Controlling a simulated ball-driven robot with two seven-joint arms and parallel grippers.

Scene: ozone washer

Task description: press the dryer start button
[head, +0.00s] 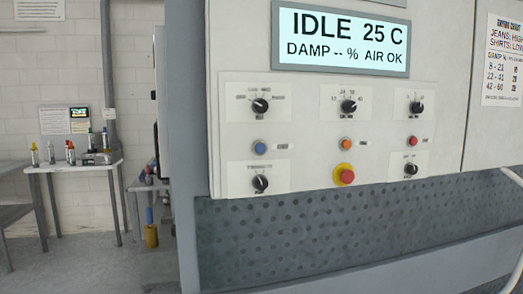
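The control panel (304,118) fills the middle of the head view. Its lit display (341,40) reads "IDLE 25 C", "DAMP -- % AIR OK". Below are three small push buttons in a row: a blue button (260,147), an orange button (346,144) and a small red button (412,141). Their labels are too small to read, so I cannot tell which one is the start button. A larger red mushroom button (344,175) on a yellow base sits below the orange one. Neither of my grippers is in view.
Several black knobs (260,105) surround the buttons. A drying chart (503,60) hangs at the upper right. A dark perforated panel (330,228) lies below the controls. A white table (62,168) with bottles stands at the far left; open floor lies before it.

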